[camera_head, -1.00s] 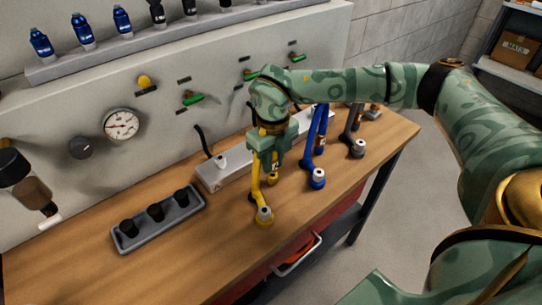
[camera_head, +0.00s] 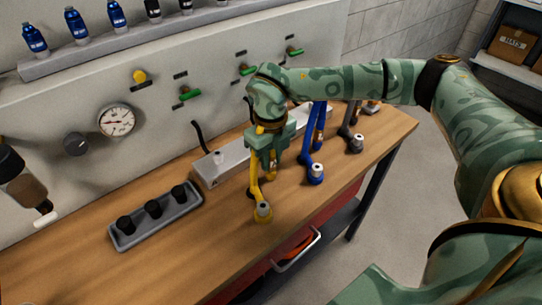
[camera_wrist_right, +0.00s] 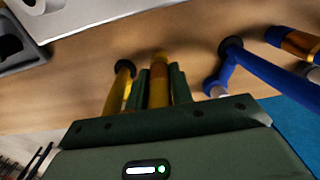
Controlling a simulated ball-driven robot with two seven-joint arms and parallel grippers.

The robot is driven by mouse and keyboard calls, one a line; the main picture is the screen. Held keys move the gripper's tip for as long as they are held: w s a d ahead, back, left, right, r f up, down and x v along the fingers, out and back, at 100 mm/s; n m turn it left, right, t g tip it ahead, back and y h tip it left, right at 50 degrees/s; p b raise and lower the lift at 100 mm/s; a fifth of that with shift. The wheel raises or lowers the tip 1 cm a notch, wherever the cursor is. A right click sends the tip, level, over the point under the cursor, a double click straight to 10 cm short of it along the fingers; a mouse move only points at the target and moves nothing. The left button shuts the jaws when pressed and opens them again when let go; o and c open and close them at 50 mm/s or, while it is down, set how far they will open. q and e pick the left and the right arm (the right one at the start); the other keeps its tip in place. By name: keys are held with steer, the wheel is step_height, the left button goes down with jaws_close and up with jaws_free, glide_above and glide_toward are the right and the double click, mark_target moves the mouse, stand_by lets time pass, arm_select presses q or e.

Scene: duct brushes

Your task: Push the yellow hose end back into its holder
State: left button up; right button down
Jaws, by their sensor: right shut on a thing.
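My right gripper (camera_head: 270,157) is over the workbench, pointing down. It is shut on the yellow hose end (camera_wrist_right: 158,82), an upright amber-yellow cylinder between the fingers in the right wrist view. Beside it, to the left and apart in that view, stands a yellow arm with a black joint (camera_wrist_right: 124,68). In the head view this arm runs down to a yellow foot with a grey cap (camera_head: 263,210) on the bench. The gripper hides the upper part of the hose end, and I cannot tell which part is its holder. My left gripper is not in view.
Blue (camera_head: 316,172) and grey (camera_head: 355,143) counterparts stand to the right. A metal block (camera_head: 215,168) lies behind, and a grey tray with black cups (camera_head: 153,209) to the left. The wall panel carries a gauge (camera_head: 115,120) and valves. The bench front is clear.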

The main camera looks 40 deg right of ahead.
stand_by(0.9)
steer(key=shift+r+p, duration=0.1)
steer(key=shift+p, duration=0.4)
stand_by(0.5)
steer(key=shift+p, duration=0.35)
steer(key=shift+f, duration=0.55)
steer(key=c, duration=1.1)
jaws_free()
steer(key=shift+c, duration=0.2)
step_height(320, 180, up, 16)
steer(key=p, duration=0.3)
steer(key=shift+r+p, duration=0.15)
steer(key=shift+p, duration=0.2)
steer(key=shift+s, duration=0.1)
